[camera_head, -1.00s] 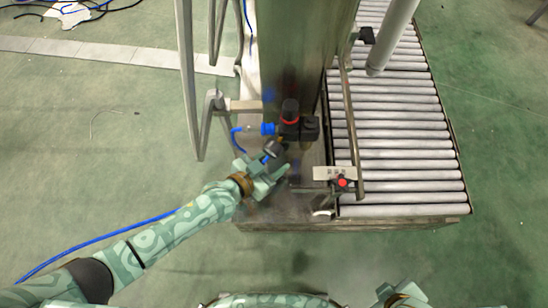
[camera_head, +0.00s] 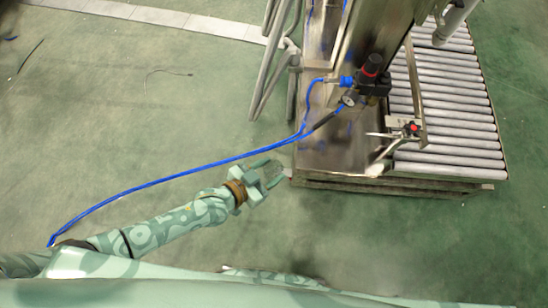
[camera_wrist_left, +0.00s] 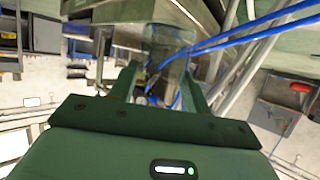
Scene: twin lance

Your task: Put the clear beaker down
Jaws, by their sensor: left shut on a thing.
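My left gripper (camera_head: 274,173) is shut on the clear beaker (camera_wrist_left: 167,50). In the left wrist view the beaker shows as a see-through shape between the two green fingers (camera_wrist_left: 160,85), with the background visible through it. In the head view the beaker is too faint to make out clearly at the fingertips. The gripper is in front of the near left corner of the metal machine base, over green floor as seen from above. My right gripper is not in view.
A metal machine base (camera_head: 335,150) carries a black and red regulator with a gauge (camera_head: 350,98). A roller conveyor (camera_head: 450,110) stands to its right. A blue hose (camera_head: 170,178) crosses the view above my left arm. Open green floor (camera_head: 110,120) lies at left.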

